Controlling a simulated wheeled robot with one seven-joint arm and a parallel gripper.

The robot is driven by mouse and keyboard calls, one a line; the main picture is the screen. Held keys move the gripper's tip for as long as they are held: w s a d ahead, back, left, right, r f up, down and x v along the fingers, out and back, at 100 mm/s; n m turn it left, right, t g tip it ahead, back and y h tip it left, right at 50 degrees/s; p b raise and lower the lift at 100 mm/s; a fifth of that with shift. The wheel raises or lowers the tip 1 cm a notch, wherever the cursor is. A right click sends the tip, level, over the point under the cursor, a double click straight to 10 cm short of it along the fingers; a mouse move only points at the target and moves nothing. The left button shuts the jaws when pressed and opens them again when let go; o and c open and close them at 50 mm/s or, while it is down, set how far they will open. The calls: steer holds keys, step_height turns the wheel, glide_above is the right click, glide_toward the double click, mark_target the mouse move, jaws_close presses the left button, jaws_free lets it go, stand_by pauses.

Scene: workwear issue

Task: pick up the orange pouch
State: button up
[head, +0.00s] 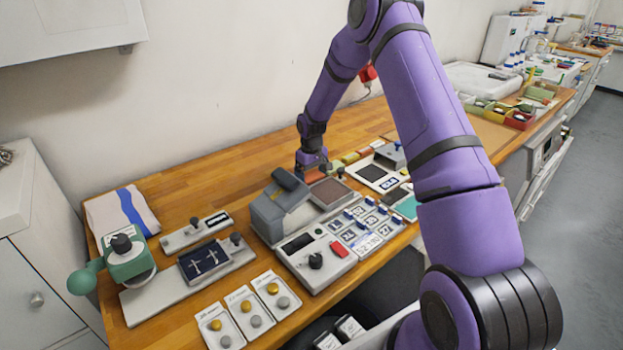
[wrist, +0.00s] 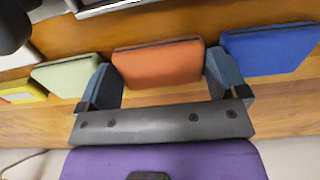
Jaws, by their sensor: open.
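In the wrist view the orange pouch (wrist: 158,66) lies flat on the wooden worktop, in the middle of the picture. My gripper (wrist: 160,72) is open, with one blue-grey finger at each side of the pouch. The fingertips reach the near part of its sides; I cannot tell whether they touch it. In the head view my gripper (head: 311,165) is low over the bench near the wall, behind the grey device.
A blue pouch (wrist: 270,48) lies close to the right finger and a pale green pouch (wrist: 68,74) close to the left one. A yellow item (wrist: 22,92) is farther left. A grey device (head: 280,207) stands in front of my gripper in the head view.

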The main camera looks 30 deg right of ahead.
steer(key=c, duration=0.6)
